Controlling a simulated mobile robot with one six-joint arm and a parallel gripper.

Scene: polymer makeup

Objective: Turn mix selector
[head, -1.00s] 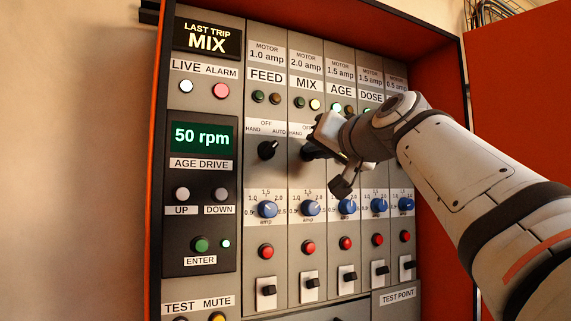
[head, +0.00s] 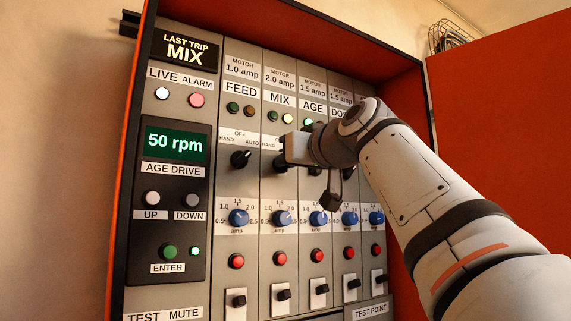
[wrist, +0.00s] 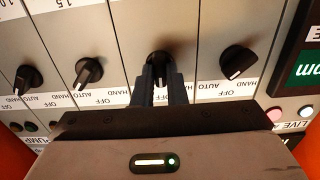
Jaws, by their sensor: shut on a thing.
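The MIX selector is a black rotary knob in the second column of the panel, under the MIX label (head: 281,100). In the wrist view the MIX selector (wrist: 158,58) sits between the two dark fingers of my gripper (wrist: 160,82), which is shut on it. In the head view my gripper (head: 284,157) covers most of the knob and its position label, so its exact setting is hard to read.
The FEED selector (head: 241,159) is close on the left. Blue amp dials (head: 282,218), red buttons (head: 280,258) and black toggles (head: 284,295) lie below. The orange cabinet side (head: 400,215) and open red door (head: 500,120) flank my arm.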

